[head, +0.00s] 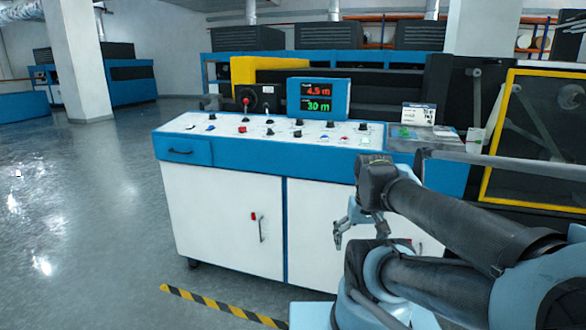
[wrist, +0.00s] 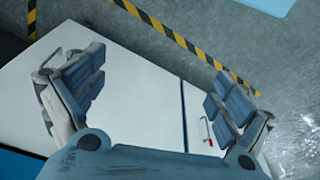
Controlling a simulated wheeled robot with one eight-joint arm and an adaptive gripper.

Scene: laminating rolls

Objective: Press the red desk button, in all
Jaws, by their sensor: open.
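The blue and white control desk (head: 185,178) stands in the middle of the head view. Its sloped top holds several small knobs and buttons. A small red button (head: 242,129) shows on the left half of the top; a red-topped lever (head: 245,102) stands behind it. The buttons are too small to tell apart surely. My gripper (head: 361,236) hangs in front of the desk's right cabinet door, below the top and apart from the buttons. In the wrist view my gripper (wrist: 160,66) is open and empty, its two fingers spread over the white cabinet front. No button shows there.
A display (head: 319,98) with red and green figures stands at the desk's back edge. A small card (head: 419,114) stands at the right end. A yellow-framed machine panel (head: 540,135) is at the right. Black and yellow floor tape (head: 220,305) runs in front. The floor at left is clear.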

